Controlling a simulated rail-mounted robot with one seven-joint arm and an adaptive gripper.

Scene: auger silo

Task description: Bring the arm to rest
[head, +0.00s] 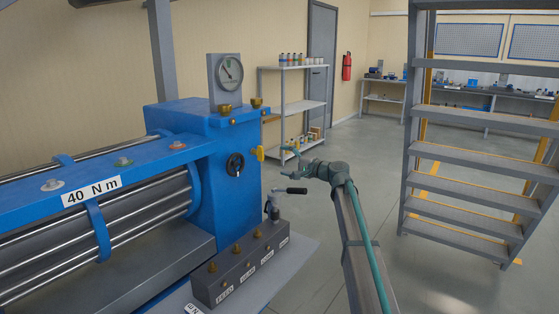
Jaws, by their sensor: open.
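My arm (361,245) reaches up from the bottom of the head view, with a teal cable along it. It bends left at a grey joint (325,170). My gripper (291,150) shows small at the end, to the right of the blue machine housing (200,160). It is open and I see nothing held in it. A black-handled lever (290,190) stands below it on a dark block (238,268) with brass fittings and labels. I cannot tell the exact gap between gripper and lever, but they appear apart.
A shelf rack (303,104) stands behind. Metal stairs (470,185) rise at right. Floor (375,150) between is clear.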

